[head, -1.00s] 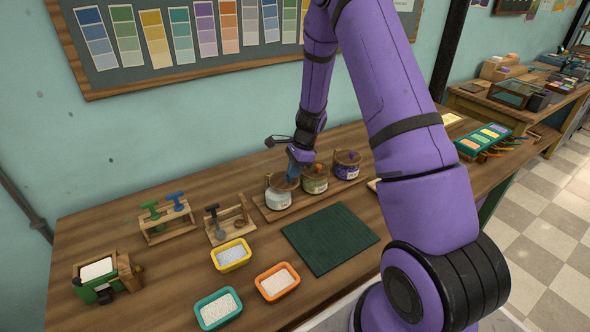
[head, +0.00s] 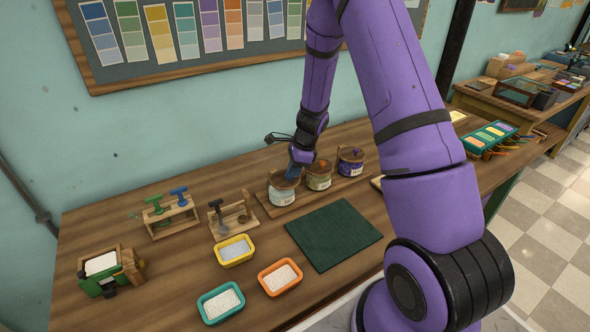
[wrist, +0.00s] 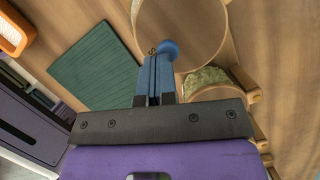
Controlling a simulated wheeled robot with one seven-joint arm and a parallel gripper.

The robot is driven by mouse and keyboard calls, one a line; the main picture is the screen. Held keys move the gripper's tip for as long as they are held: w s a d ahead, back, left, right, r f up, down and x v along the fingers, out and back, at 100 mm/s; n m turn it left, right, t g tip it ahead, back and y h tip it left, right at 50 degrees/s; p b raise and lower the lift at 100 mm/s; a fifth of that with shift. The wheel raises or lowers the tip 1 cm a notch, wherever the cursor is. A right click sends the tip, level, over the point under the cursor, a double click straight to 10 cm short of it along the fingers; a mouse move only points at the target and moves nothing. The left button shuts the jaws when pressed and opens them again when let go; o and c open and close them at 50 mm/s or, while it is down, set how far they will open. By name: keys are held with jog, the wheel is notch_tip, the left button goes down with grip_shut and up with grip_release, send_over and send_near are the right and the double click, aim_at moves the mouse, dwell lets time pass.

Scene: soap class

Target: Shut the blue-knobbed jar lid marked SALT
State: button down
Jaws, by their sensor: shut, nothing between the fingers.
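The salt jar (head: 283,196), pale with a white label, stands leftmost on a wooden rack. Its round wooden lid (wrist: 180,22) fills the top of the wrist view, and its blue knob (wrist: 169,50) is close to the fingertips. In the head view the lid seems to lie flat on the jar, but my gripper partly covers it, so a small gap cannot be ruled out. My gripper (head: 294,173) is over this jar. In the wrist view its blue fingers (wrist: 156,62) are shut and empty, with the tips at the knob; whether they touch it is unclear.
A jar with an orange knob (head: 318,180) and a purple jar (head: 351,166) stand close on the right. A green mat (head: 333,236) lies in front. Yellow (head: 236,262), orange (head: 280,290) and teal (head: 221,318) trays and a stamp rack (head: 172,222) are to the left.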

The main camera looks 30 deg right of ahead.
jog(key=shift+s+a, duration=0.15)
jog(key=shift+a, duration=0.25)
dwell(0.9)
jog(key=shift+w+a, duration=0.15)
jog(key=shift+w, duration=0.05)
dwell(0.3)
jog(key=shift+w+a, duration=0.35)
jog(key=shift+w, duration=0.1)
jog(key=shift+s+d, duration=0.1)
jog(key=shift+d, duration=0.25)
jog(key=s+d+r, duration=0.3)
jog(key=d+r, duration=0.2)
jog(key=r, duration=0.5)
jog(key=shift+d+r, duration=0.2)
jog(key=shift+d, duration=0.15)
jog(key=shift+r, duration=0.1)
